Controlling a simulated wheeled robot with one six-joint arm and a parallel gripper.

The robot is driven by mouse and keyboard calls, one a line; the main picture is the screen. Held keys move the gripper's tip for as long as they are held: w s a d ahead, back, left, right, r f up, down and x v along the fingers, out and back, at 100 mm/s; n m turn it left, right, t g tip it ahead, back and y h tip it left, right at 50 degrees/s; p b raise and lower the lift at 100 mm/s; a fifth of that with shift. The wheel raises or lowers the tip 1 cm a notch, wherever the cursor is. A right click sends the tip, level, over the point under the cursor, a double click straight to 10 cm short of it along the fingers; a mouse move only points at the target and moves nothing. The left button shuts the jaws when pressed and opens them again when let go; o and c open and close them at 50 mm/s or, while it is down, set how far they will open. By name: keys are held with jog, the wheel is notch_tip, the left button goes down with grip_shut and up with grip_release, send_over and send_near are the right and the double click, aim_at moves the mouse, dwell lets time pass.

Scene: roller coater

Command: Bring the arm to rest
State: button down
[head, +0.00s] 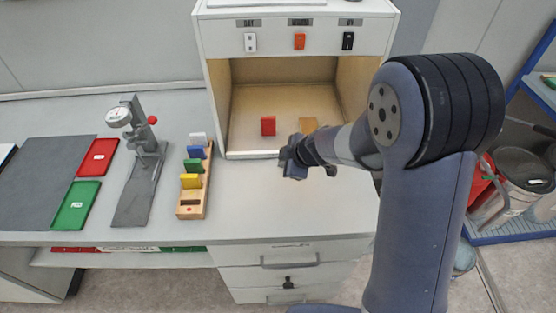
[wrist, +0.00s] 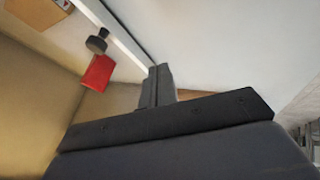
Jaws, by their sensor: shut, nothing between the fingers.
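My arm reaches in from the right in the head view and ends in my gripper (head: 291,160), just above the bench top (head: 300,205) in front of the open cabinet (head: 222,95). The gripper is shut and holds nothing. In the wrist view its fingers (wrist: 158,85) are together. A red block (head: 268,125) stands inside the cabinet, behind the gripper and apart from it; it also shows in the wrist view (wrist: 98,72).
A wooden rack (head: 192,208) with several coloured blocks stands left of the gripper. Further left are a dial gauge stand (head: 140,165), a green tray (head: 74,206), a red tray (head: 98,157) and a grey mat (head: 40,170). Blue shelving (head: 510,232) is at the right.

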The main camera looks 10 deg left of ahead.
jog(key=shift+p+v, duration=0.35)
jog(key=shift+v, duration=1.45)
jog(key=shift+a+f, duration=0.1)
jog(key=shift+f, duration=0.05)
